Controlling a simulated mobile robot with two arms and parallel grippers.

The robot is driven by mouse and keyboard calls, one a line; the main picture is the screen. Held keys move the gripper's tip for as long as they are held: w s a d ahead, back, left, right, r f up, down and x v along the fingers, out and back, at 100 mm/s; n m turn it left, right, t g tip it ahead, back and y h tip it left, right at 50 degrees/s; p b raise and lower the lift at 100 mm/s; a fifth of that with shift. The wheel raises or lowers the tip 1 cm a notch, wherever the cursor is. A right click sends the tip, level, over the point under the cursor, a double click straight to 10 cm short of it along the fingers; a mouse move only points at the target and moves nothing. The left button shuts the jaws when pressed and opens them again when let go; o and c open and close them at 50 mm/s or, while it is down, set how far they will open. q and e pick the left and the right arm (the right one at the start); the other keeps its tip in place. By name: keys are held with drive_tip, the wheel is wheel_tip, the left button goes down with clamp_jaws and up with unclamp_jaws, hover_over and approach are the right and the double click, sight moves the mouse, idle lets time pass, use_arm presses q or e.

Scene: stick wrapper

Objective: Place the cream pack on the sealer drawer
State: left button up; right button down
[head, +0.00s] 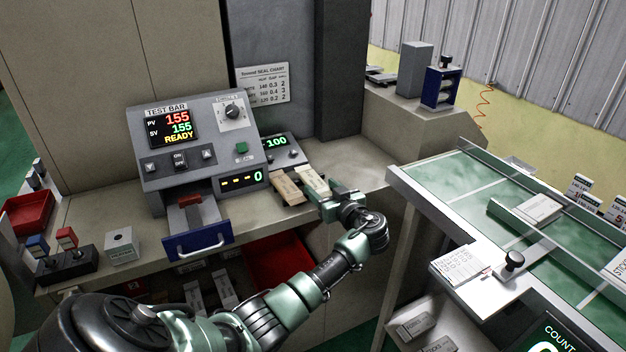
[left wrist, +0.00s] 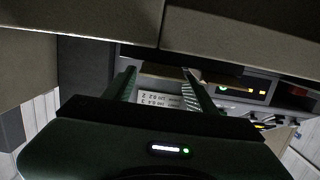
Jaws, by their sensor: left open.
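Two pale, cream-to-tan packs lie side by side on the counter right of the sealer: a left pack (head: 287,191) and a right pack (head: 313,182). The sealer drawer (head: 198,241), with a blue front and handle, sticks out below the sealer (head: 200,145). My left gripper (head: 332,198) is just right of the right pack, close to it; I cannot tell whether they touch. In the left wrist view its two fingers (left wrist: 160,75) stand apart, with no pack clearly held between them. My right gripper is not in view.
A white button box (head: 121,246) and a dark switch box (head: 68,265) are left of the drawer. A red bin (head: 275,262) is below the counter. A green-topped conveyor (head: 470,190) stands at right.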

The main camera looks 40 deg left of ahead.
sight(316, 182)
use_arm(q)
drive_tip(key=x, duration=0.3)
drive_tip(key=shift+w+a, duration=0.15)
drive_tip(key=shift+a, duration=0.25)
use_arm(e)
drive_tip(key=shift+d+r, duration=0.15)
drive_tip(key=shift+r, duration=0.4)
use_arm(q)
drive_tip(key=c, duration=1.2)
drive_tip(key=shift+r, duration=0.1)
